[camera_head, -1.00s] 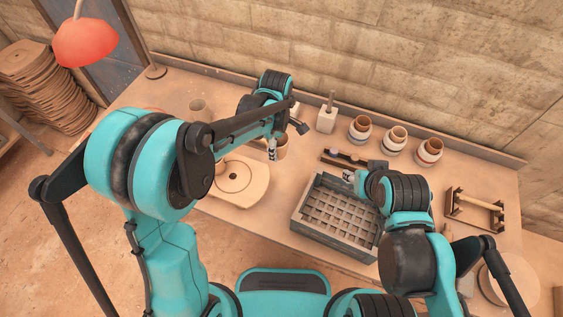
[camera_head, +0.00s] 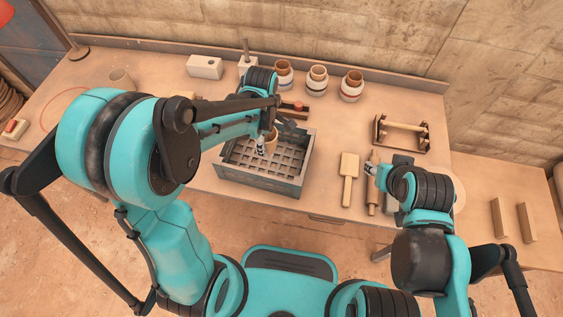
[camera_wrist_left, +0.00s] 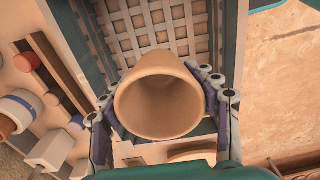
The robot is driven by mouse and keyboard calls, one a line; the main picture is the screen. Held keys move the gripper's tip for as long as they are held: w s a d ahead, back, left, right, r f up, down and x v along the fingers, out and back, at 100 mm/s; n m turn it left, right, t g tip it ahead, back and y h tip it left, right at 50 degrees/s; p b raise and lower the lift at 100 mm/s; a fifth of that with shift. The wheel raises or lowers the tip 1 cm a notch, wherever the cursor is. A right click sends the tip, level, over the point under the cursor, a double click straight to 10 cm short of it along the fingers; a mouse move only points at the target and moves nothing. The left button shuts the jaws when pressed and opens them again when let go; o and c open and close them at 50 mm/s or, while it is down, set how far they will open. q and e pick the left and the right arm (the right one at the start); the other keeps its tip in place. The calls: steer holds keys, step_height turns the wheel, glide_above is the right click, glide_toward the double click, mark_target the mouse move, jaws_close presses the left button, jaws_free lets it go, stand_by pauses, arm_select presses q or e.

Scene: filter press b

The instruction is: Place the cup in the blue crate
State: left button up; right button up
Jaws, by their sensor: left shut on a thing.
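A tan cup (camera_wrist_left: 158,108) is held between the two fingers of my left gripper (camera_wrist_left: 162,115), its open mouth facing the wrist camera. In the head view the cup (camera_head: 271,141) shows beside the fingers of my left gripper (camera_head: 263,143), partly hidden by the arm. The dull blue-grey crate (camera_head: 257,182) has a grid floor, and the cup is over its interior. In the wrist view the grid floor shows beyond the cup; whether the cup touches it I cannot tell. My right gripper (camera_head: 370,168) is near the rolling pin, right of the crate; its jaws are too small to read.
Several striped jars (camera_head: 317,80) stand behind the crate. A wooden paddle (camera_head: 348,178) and a rolling pin (camera_head: 372,193) lie to its right, with a wooden rack (camera_head: 402,132) farther back. Another cup (camera_head: 121,79) stands at the left. The bench between is mostly clear.

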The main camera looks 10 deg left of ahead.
arm_select(q)
step_height(320, 180, down, 4)
steer(key=shift+w+a+r+b, duration=0.1)
steer(key=shift+b, duration=0.5)
steer(key=shift+f+b, duration=0.9)
steer(key=shift+f, duration=1.35)
steer(key=shift+f, duration=0.15)
steer(key=o, duration=1.3)
